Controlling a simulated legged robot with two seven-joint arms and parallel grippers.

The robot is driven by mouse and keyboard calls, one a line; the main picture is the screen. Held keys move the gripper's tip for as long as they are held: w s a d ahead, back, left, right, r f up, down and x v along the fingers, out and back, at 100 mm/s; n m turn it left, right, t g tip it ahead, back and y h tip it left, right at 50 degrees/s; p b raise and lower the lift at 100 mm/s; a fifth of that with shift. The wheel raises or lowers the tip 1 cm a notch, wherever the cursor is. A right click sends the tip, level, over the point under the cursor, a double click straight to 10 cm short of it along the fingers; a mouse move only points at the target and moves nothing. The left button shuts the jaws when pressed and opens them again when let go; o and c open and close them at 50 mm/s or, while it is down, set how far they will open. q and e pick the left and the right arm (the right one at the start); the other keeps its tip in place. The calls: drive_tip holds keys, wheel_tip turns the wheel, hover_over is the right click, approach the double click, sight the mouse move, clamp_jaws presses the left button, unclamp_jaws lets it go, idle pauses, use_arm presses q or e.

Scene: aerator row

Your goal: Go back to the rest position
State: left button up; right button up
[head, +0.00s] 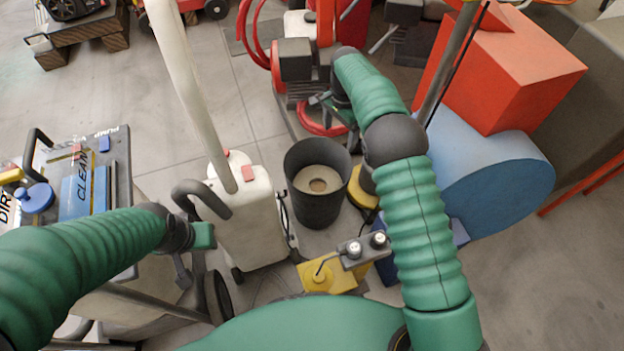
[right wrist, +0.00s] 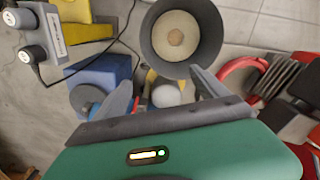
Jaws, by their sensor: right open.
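My right arm reaches up the right side of the head view. Its gripper (head: 325,103) is small there, beside the red and grey machine. In the right wrist view the two grey fingers of the right gripper (right wrist: 166,90) stand wide apart, with nothing held between them. A black bin (right wrist: 182,60) with a pale round inside lies beyond the fingers. My left arm comes in from the left in the head view. Its end (head: 203,236) is beside the white wheeled machine, and its fingers cannot be made out.
The black bin (head: 318,208) stands on the floor between my arms. The white machine (head: 245,215) with a hose is left of it. A red box (head: 510,75) and a blue drum (head: 500,185) stand at right. A yellow block with a grey two-knob unit (head: 362,250) is in front.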

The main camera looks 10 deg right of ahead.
use_arm(q)
drive_tip(key=shift+r, duration=0.3)
use_arm(e)
drive_tip(key=shift+r, duration=0.8)
